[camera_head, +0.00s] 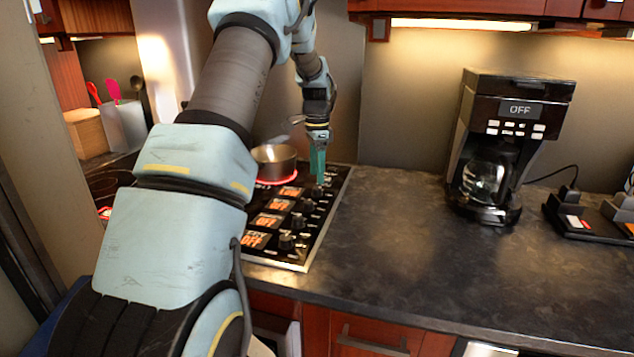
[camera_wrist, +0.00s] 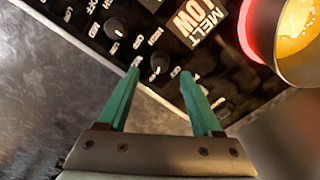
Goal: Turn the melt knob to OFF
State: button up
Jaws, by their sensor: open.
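The melt knob (camera_wrist: 159,63) is a small dark round knob on the black stove panel. It lies between the two fingertips of my gripper (camera_wrist: 159,74) in the wrist view. Beside it an orange display (camera_wrist: 194,20) reads MELT LOW. My gripper's teal fingers are apart, one on each side of the knob, and whether they touch it cannot be told. In the head view my gripper (camera_head: 318,178) points down at the far end of the knob row, and its fingers partly cover the melt knob.
A pot (camera_head: 273,158) with yellow contents stands on a red-glowing burner near my gripper. Another knob (camera_wrist: 114,27) is close by; several displays line the panel. A coffee maker (camera_head: 508,140) stands right. The dark counter (camera_head: 400,250) between is clear.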

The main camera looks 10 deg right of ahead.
aim_at(317, 188)
jog(key=shift+f+p, duration=0.5)
jog(key=shift+f, duration=1.85)
grip_shut()
